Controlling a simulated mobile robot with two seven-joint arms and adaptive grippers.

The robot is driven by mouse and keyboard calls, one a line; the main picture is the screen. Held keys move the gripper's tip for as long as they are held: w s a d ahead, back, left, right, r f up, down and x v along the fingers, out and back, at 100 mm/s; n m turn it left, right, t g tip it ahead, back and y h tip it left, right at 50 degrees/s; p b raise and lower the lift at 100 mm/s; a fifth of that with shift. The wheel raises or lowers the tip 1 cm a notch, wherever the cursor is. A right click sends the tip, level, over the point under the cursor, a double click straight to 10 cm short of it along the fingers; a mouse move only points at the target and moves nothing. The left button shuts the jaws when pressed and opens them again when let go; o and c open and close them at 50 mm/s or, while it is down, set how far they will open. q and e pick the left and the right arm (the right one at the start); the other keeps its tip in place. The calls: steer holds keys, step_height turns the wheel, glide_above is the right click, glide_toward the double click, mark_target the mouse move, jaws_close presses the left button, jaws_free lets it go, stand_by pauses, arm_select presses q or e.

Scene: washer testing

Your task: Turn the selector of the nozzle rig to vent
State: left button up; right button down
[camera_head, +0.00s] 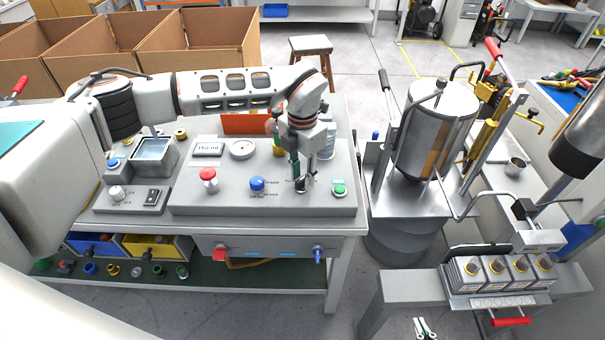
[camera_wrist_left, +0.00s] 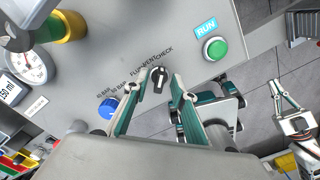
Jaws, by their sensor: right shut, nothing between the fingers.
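The nozzle rig's black selector (camera_wrist_left: 158,78) sits on the grey panel (camera_head: 230,195), below printed labels that include VENT and CHECK. A small white mark shows at its near end; I cannot tell for sure which label it is set to. My left gripper (camera_head: 303,180) points down at the panel and hides the selector in the head view. In the left wrist view its two fingers (camera_wrist_left: 160,80) are open, one on each side of the selector, with gaps visible. My right gripper (camera_head: 425,328) is shut and empty at the bottom of the head view, away from the rig.
Close to the selector are a blue knob (camera_head: 257,184) with bar labels and a green RUN button (camera_head: 339,188). A red button (camera_head: 208,175) and a gauge (camera_head: 242,149) stand further left. A metal tank (camera_head: 432,125) stands right of the bench.

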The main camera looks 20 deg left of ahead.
arm_select(q)
jaws_close()
steer(key=shift+n, duration=0.4)
steer(key=n, duration=0.3)
steer(key=shift+a+n, duration=0.1)
steer(key=shift+n, duration=0.3)
steer(key=shift+w+r+n+b, duration=0.1)
steer(key=shift+n+b, duration=0.25)
steer(key=shift+n, duration=1.65)
steer(key=shift+a, duration=0.1)
jaws_free()
